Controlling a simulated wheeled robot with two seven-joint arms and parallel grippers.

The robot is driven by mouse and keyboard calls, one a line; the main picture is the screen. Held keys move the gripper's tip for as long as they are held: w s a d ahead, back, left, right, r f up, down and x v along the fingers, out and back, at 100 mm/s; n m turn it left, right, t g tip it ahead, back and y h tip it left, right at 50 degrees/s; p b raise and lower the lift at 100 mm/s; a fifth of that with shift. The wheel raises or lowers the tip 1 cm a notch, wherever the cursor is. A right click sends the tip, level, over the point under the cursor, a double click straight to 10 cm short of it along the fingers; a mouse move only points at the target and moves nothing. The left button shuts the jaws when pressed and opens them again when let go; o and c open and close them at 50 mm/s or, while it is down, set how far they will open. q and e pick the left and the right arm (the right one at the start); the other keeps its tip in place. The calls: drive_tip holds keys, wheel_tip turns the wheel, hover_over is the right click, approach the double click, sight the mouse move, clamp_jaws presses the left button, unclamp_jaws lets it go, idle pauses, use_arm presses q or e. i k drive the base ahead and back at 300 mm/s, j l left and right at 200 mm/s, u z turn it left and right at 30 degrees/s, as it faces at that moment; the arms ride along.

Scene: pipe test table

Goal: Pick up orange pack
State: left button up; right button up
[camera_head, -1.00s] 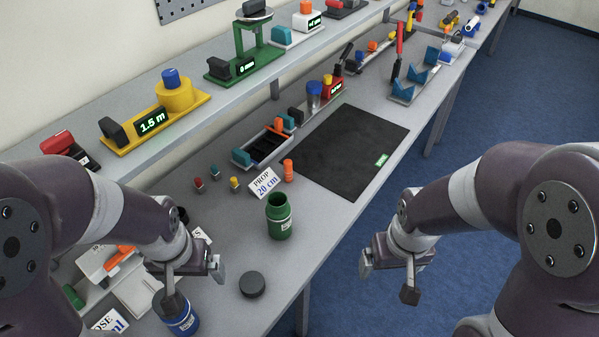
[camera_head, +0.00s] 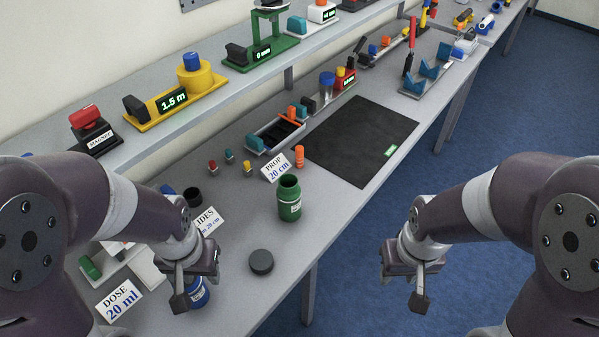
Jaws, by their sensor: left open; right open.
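A small upright orange cylinder (camera_head: 299,157) stands on the bench behind the green bottle. Another orange piece (camera_head: 291,112) shows at the far end of a small tray (camera_head: 262,136). I cannot tell which of these, if either, is the orange pack. My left gripper (camera_head: 197,285) is open, over or beside a blue bottle (camera_head: 198,297) that it partly hides, well short of both orange pieces. My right gripper (camera_head: 402,282) is open and empty, in front of the bench over the blue floor.
An open green bottle (camera_head: 290,199) and a dark round lid (camera_head: 261,262) stand on the bench. A black mat (camera_head: 360,138) lies beyond. A raised shelf (camera_head: 215,107) with gauges runs along the back. A DOSE card (camera_head: 119,301) stands at the near left.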

sight(298, 149)
drive_tip(key=k+u, duration=0.3)
drive_tip(key=u, duration=0.2)
drive_tip(key=k+j+u, duration=0.2)
drive_tip(key=u, duration=0.25)
drive_tip(key=k+j+u, duration=0.3)
drive_tip(key=u, duration=0.2)
drive_tip(key=i+l+u, duration=0.1)
drive_tip(key=l, duration=0.65)
drive_tip(key=i+l, duration=0.25)
drive_tip(key=l, duration=0.5)
drive_tip(key=i+l+u, duration=0.15)
drive_tip(key=l, duration=0.65)
drive_tip(key=i+l+u, duration=0.1)
drive_tip(key=l, duration=0.65)
drive_tip(key=i+l, duration=0.1)
drive_tip(key=l, duration=0.7)
drive_tip(key=i+l, duration=0.1)
drive_tip(key=l, duration=1)
drive_tip(key=i+l, duration=0.15)
drive_tip(key=l, duration=0.4)
drive_tip(key=i+l, duration=0.1)
drive_tip(key=l, duration=0.45)
drive_tip(key=u, duration=0.05)
